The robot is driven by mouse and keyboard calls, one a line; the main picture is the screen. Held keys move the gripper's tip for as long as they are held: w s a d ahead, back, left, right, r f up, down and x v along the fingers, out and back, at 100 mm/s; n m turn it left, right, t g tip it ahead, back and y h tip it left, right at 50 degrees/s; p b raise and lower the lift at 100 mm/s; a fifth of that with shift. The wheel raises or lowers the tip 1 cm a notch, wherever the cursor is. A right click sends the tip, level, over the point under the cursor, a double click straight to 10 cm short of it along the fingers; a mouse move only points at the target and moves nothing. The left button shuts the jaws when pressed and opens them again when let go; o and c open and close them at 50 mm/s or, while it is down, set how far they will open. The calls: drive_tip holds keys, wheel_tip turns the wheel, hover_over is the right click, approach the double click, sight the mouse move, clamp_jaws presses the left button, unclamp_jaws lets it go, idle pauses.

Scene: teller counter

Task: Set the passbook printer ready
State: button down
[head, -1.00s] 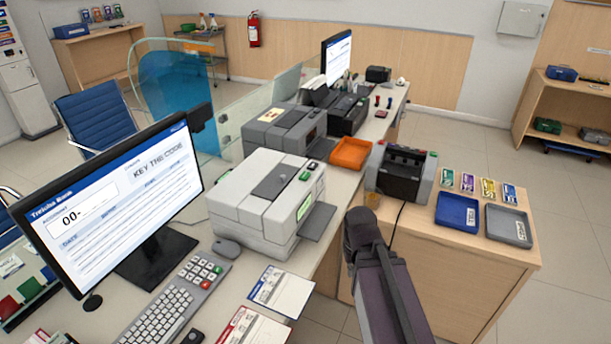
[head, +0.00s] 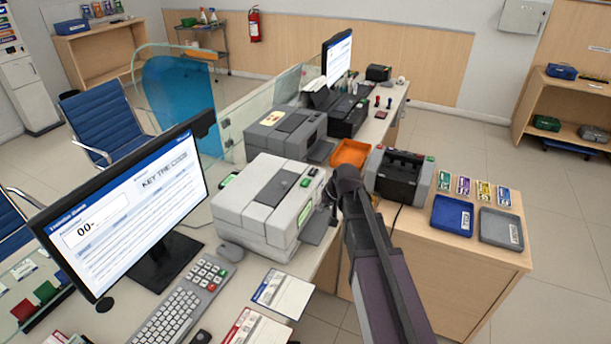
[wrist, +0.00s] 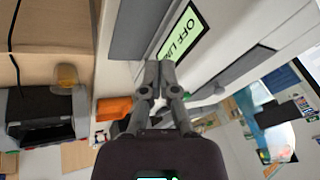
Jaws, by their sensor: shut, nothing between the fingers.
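The white passbook printer (head: 268,205) stands on the counter with a grey strip across its top and a green and a dark button on its top edge. Its green display (wrist: 180,38) reads "OFF LI…" in the wrist view; the rest of the text is cut off or hidden. My gripper (wrist: 158,72) is shut and empty, its fingertips close by the display; I cannot tell whether they touch. In the head view the gripper (head: 330,190) is at the printer's front, partly hidden by my arm. The left monitor (head: 125,205) shows "KEY THE CODE" and "00-".
A keypad (head: 202,273), a keyboard (head: 165,322) and a passbook-like booklet (head: 283,294) lie before the printer. An orange tray (head: 350,153) and a grey-black machine (head: 398,175) stand behind my arm. Blue (head: 453,215) and grey (head: 501,227) trays lie to the right.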

sight(303, 180)
drive_tip(key=w+a+r+t+y+p, duration=0.1)
drive_tip(key=w+a+r+p, duration=0.1)
drive_tip(key=w+r, duration=0.3)
drive_tip(key=w+a+r+m+t+y+p, duration=0.1)
drive_tip(key=w+r, duration=0.4)
drive_tip(key=w, duration=0.6)
drive_tip(key=shift+a+t+p, duration=0.65)
drive_tip(key=shift+t+p, duration=0.15)
drive_tip(key=shift+p, duration=0.35)
drive_tip(key=shift+f, duration=0.2)
wheel_tip(303, 180, down, 8)
drive_tip(key=b, duration=0.8)
drive_tip(key=shift+f+b, duration=0.2)
drive_tip(key=shift+b, duration=0.2)
drive_tip(key=shift+f, duration=0.1)
drive_tip(key=shift+f+b, duration=0.3)
drive_tip(key=shift+b, duration=0.1)
drive_tip(key=shift+f+b, duration=0.5)
idle(0.5)
drive_tip(key=shift+r, duration=0.2)
drive_tip(key=shift+r+p, duration=0.75)
drive_tip(key=shift+p, duration=0.2)
